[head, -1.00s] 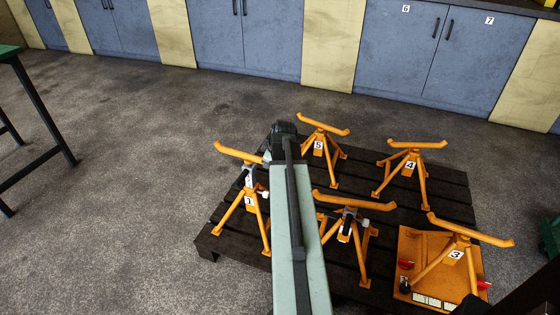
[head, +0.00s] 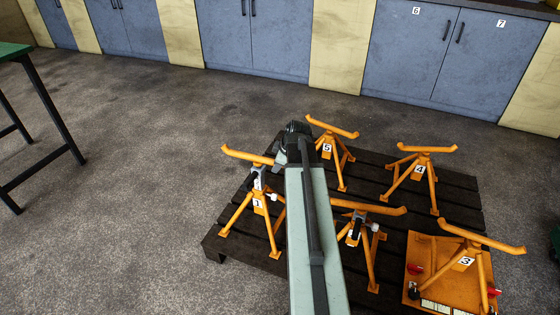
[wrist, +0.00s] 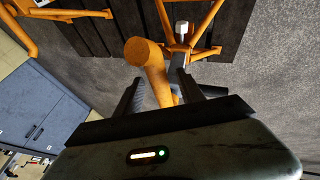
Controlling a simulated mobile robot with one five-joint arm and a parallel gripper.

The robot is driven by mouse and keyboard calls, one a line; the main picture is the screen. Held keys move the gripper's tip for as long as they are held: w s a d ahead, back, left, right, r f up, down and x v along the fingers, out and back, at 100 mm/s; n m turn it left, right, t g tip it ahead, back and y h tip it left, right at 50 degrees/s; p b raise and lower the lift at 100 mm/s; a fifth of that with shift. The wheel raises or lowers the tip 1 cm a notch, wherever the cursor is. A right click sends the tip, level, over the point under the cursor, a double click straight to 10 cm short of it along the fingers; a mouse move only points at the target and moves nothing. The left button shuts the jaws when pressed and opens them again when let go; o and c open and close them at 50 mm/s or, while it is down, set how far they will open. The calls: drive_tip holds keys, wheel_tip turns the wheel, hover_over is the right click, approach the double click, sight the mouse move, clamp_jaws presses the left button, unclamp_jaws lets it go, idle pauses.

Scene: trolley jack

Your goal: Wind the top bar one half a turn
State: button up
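Stand 1 (head: 258,204) is an orange tripod with a top bar (head: 243,155) lying across it, on the left of the pallet. My gripper (head: 279,157) is at the right end of this bar, where the arm hides part of it. In the wrist view, the orange bar (wrist: 150,62) runs down between my two dark fingers (wrist: 158,80). The fingers stand apart, and the ribbed pad of the left one shows beside the bar. The right finger is close to the bar; contact cannot be told. A white knob (wrist: 181,28) shows beyond the bar.
Other orange stands share the dark slatted pallet (head: 472,215): stand 5 (head: 327,150), stand 4 (head: 420,170), stand 3 (head: 465,262) and one partly behind my arm (head: 368,208). Blue cupboards (head: 410,55) line the back. A green-topped table (head: 12,50) stands left; the floor between is clear.

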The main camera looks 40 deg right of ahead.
drive_tip(key=p+v, duration=0.6)
drive_tip(key=v, duration=0.1)
drive_tip(key=shift+r+p, duration=0.4)
drive_tip(key=shift+s, duration=0.1)
